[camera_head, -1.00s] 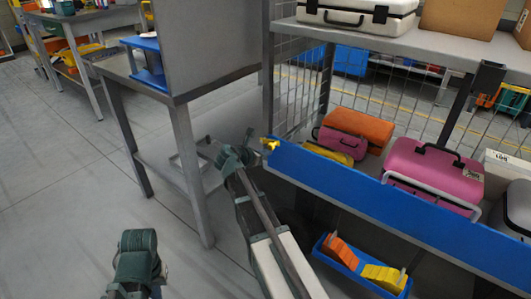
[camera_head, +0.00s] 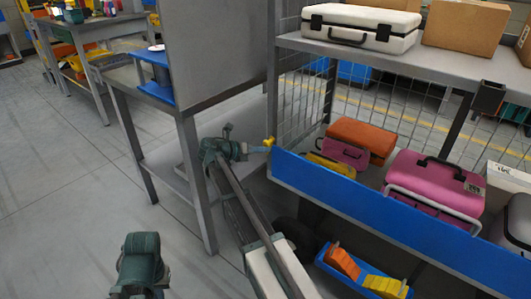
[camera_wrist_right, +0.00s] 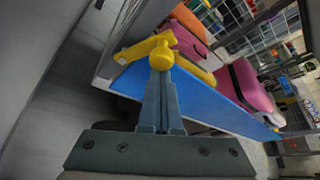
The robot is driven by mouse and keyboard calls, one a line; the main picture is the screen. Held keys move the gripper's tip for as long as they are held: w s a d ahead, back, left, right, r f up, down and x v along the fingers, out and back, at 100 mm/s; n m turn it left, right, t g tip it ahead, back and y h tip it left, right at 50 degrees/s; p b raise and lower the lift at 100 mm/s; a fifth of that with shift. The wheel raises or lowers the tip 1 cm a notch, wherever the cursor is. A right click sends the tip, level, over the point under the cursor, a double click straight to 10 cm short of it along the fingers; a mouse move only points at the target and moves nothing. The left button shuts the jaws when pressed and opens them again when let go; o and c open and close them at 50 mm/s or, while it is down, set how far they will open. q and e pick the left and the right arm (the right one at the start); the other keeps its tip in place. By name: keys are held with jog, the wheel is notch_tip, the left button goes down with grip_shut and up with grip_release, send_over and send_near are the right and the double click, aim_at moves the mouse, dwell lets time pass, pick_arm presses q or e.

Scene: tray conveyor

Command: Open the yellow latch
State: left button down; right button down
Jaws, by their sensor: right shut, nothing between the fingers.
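The yellow latch (camera_head: 269,142) is at the left end of the blue front board (camera_head: 345,203) of the wire-sided shelf. In the right wrist view the latch (camera_wrist_right: 161,57) shows as a round knob with a yellow bar behind it. My right gripper (camera_head: 261,149) is shut and empty, pointing right at the latch. In the wrist view its fingertips (camera_wrist_right: 163,80) are at the knob's lower edge; whether they touch it I cannot tell. Only a dark green link of my left arm shows at the lower left; its gripper is out of view.
Behind the board lie an orange case (camera_head: 362,137), a pink case (camera_head: 437,180) and a yellow case (camera_head: 330,165). A grey table (camera_head: 196,190) with an upright panel stands close left of my right arm. A blue bin (camera_head: 345,273) is below the board. Open floor lies left.

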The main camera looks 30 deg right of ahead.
pick_arm(q)
jog(key=shift+r, duration=0.35)
pick_arm(e)
jog(key=shift+w+a+r, duration=0.15)
jog(key=shift+w, duration=0.25)
jog(key=shift+w+a+r, duration=0.15)
jog(key=shift+w, duration=0.35)
